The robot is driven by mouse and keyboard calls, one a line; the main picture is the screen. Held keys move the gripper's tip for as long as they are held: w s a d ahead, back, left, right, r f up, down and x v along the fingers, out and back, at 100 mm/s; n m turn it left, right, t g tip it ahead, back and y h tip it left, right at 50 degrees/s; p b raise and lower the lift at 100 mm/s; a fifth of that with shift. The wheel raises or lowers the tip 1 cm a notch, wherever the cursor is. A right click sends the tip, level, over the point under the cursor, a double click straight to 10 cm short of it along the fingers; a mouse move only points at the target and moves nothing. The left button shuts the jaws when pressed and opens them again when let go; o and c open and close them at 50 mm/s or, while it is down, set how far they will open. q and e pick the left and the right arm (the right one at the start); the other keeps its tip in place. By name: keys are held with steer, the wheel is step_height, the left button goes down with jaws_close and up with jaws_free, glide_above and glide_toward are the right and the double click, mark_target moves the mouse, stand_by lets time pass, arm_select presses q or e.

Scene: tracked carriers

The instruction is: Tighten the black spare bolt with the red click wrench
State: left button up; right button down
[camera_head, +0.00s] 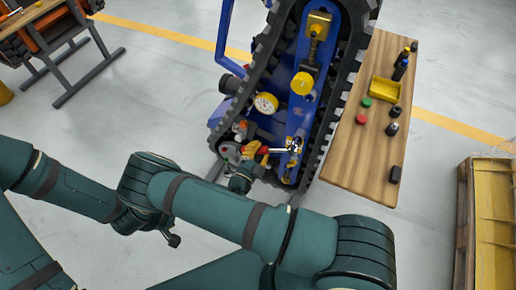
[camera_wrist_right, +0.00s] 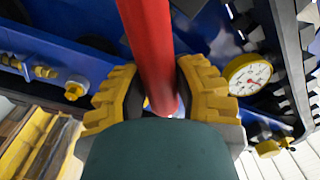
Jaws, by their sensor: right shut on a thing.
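My right gripper (camera_head: 257,152), with yellow finger pads, is shut on the red handle of the click wrench (camera_head: 264,151). The wrench's bright shaft points right, and its head end lies at the blue arm of the tracked carrier (camera_head: 307,110). In the right wrist view the red handle (camera_wrist_right: 150,50) runs up between the two yellow pads of the gripper (camera_wrist_right: 158,95). I cannot make out the black spare bolt, nor whether the wrench head is seated on anything. My left gripper is not in view; only arm links show.
A wooden table (camera_head: 346,168) right of the track holds a yellow tray (camera_head: 372,89), a red cap (camera_head: 361,120), a green cap (camera_head: 366,102) and several dark items. A gauge (camera_head: 265,103) sits close to my right gripper. A yellow-topped crate (camera_head: 492,220) stands at right.

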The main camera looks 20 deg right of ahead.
steer(key=s+d+f+n+b, duration=0.3)
steer(key=s+d+f+n, duration=0.1)
steer(key=n, duration=0.2)
steer(key=shift+s+f+n, duration=0.3)
steer(key=shift+f+n, duration=0.1)
stand_by(1.5)
steer(key=shift+w+a+r+m, duration=0.3)
steer(key=shift+w+a+m, duration=0.1)
steer(key=shift+w+m, duration=0.15)
stand_by(0.4)
steer(key=shift+w+a+r+m+p, duration=0.2)
steer(key=shift+w+a+m+p, duration=0.1)
steer(key=shift+m, duration=0.15)
steer(key=shift+s, duration=0.1)
steer(key=shift+s+d+f+n, duration=0.1)
steer(key=shift+s+d+n, duration=0.1)
steer(key=shift+n, duration=0.1)
